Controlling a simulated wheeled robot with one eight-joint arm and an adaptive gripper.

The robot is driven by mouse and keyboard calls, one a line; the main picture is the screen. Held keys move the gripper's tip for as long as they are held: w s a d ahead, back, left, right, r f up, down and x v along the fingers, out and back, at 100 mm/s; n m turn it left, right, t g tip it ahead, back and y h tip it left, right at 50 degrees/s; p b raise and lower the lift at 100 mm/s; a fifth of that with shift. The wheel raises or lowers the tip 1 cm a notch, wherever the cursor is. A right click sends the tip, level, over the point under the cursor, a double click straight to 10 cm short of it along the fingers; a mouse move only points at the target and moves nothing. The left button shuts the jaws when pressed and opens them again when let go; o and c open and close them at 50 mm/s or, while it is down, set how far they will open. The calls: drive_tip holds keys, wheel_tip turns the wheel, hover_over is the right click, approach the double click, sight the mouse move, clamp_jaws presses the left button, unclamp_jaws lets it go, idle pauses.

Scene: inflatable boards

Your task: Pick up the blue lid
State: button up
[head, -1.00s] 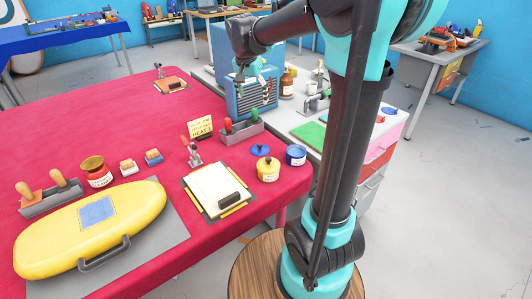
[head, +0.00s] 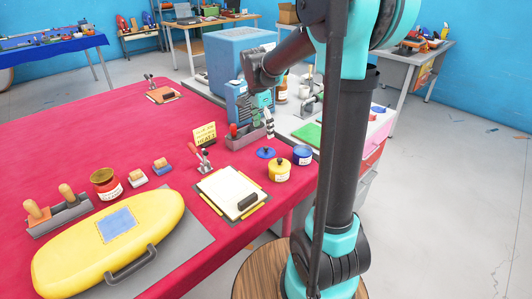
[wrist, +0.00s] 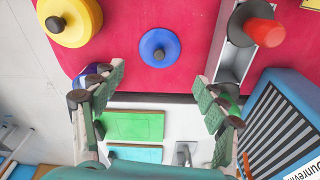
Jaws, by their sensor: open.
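The blue lid (head: 266,152), a flat disc with a dark knob on top, lies on the red table near its right edge. In the wrist view the lid (wrist: 149,41) is at top centre, just beyond the fingertips and clear of both. My gripper (head: 267,125) is above and slightly behind the lid in the head view. In the wrist view my gripper (wrist: 158,75) has its fingers spread wide, with nothing between them. The lid is fully visible.
A yellow jar (head: 279,172) and a blue jar (head: 302,157) stand right of the lid. A grey caddy (head: 246,139) with a red-handled tool stands to its left, near a yellow sign (head: 205,134). A blue box (wrist: 285,120) is close on the right in the wrist view.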

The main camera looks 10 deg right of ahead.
sight(265, 147)
drive_tip(key=f, duration=0.6)
drive_tip(key=d+f, duration=0.1)
drive_tip(key=f, duration=0.2)
drive_tip(key=shift+w+f, duration=0.1)
drive_tip(key=shift+w, duration=0.05)
drive_tip(key=shift+c, duration=0.4)
drive_tip(key=c, duration=1.2)
drive_tip(key=shift+o, duration=0.2)
